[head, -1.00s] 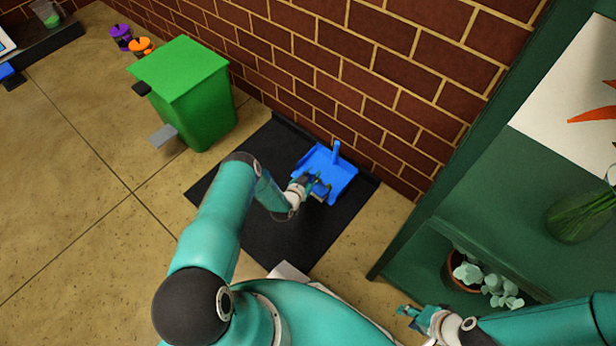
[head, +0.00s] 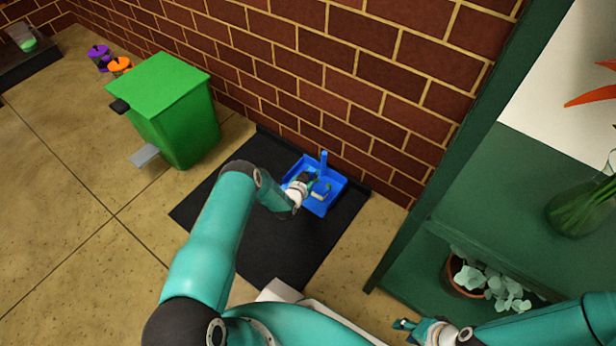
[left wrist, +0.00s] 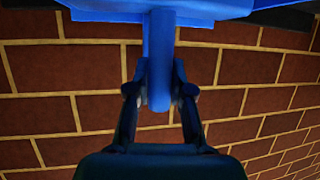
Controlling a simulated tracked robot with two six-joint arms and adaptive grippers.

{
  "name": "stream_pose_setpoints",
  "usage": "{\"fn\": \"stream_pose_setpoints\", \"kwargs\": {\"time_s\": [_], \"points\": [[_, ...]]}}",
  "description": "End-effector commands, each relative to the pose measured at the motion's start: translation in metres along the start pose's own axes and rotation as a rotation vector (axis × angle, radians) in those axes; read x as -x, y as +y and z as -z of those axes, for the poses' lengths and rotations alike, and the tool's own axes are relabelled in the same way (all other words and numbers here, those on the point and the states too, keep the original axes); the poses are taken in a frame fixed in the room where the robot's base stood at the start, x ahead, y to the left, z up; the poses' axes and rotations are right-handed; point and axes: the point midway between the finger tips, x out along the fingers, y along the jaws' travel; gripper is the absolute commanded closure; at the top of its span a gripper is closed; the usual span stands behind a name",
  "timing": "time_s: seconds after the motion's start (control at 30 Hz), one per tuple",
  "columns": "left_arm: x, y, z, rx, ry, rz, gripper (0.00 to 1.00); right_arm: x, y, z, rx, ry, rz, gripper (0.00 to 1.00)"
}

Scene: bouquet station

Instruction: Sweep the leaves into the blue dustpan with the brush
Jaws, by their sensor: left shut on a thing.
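The blue dustpan (head: 332,201) lies on the black mat near the brick wall. Its blue handle (head: 323,160) stands upright. My left gripper (head: 319,188) is over the pan. In the left wrist view, my left gripper (left wrist: 159,92) has a finger on each side of the blue handle (left wrist: 159,60) and is shut on it; the pan (left wrist: 115,8) shows at the top edge. A small pale patch beside the fingers is too small to identify. My right gripper (head: 405,325) is at the bottom right, away from the pan; its opening is unclear. I cannot make out a brush or leaves.
The black mat (head: 250,225) has bare room in front of the pan. A green bin (head: 180,125) with a grey pedal stands left of it. The brick wall (head: 350,110) is close behind. A green shelf (head: 400,240) with a potted plant (head: 490,280) stands at right.

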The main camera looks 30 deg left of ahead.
Motion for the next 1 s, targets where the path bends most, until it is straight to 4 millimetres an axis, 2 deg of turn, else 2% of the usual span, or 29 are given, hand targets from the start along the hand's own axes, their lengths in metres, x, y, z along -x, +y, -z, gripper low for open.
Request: {"fn": "stream_pose_setpoints", "kwargs": {"time_s": [0.03, 0.6, 1.0], "points": [[0.004, -0.001, 0.009, 0.0, 0.0, 0.001, 1.0, 0.009, -0.003, 0.0, 0.0, 0.001, 0.0, 0.6], [0.023, -0.001, 0.043, -0.001, 0.001, 0.0, 1.0, 0.038, -0.014, 0.0, 0.0, 0.001, 0.0, 0.6], [0.029, -0.001, 0.053, -0.002, 0.001, -0.001, 1.0, 0.047, -0.017, 0.0, 0.0, 0.001, 0.0, 0.6]]}}
